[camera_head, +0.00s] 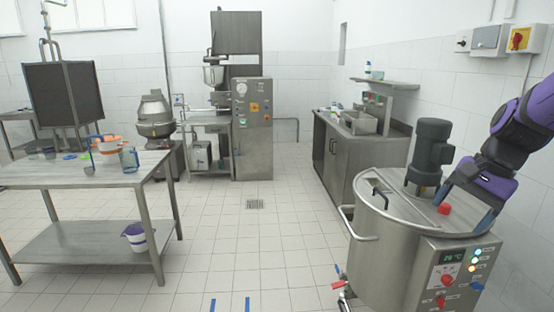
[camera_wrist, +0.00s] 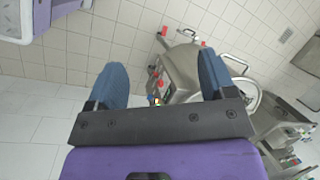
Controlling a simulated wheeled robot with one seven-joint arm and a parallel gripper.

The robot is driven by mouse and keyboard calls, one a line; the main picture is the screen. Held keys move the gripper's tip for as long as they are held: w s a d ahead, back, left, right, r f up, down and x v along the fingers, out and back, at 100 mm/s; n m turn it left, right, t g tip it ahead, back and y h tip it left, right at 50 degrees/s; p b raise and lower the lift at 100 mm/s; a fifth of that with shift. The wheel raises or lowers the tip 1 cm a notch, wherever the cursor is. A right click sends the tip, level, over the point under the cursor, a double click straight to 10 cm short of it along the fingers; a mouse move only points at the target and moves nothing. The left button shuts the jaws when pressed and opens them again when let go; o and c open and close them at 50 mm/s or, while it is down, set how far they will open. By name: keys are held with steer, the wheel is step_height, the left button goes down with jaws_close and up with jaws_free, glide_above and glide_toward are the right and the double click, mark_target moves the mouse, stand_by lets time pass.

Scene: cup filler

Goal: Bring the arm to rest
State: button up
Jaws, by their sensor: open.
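My arm (camera_head: 508,140), purple and dark, reaches in from the right edge of the head view, over the large steel vat (camera_head: 385,250). My gripper (camera_wrist: 160,72) is open in the wrist view, with its two blue-grey fingers well apart and nothing held between them. A steel machine with red handles (camera_wrist: 183,76) shows beyond and between the fingers. In the head view my gripper is small against the vat's lid, and I cannot tell whether it touches anything.
The vat carries a dark motor (camera_head: 431,152), a red knob (camera_head: 444,208) and a control panel (camera_head: 455,280). A steel counter (camera_head: 345,165) lines the right wall. The tiled floor between is clear.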

steer(key=s+a+r+n+t+h, duration=0.1)
steer(key=s+a+r+n+t, duration=0.1)
steer(key=s+n, duration=0.3)
steer(key=s+a+r+n+t+h, duration=0.2)
steer(key=s+r+n, duration=0.3)
steer(key=s, duration=0.5)
steer(key=shift+s+a+r+h, duration=0.15)
steer(key=shift+a+r+h, duration=0.05)
steer(key=shift+a+h, duration=0.15)
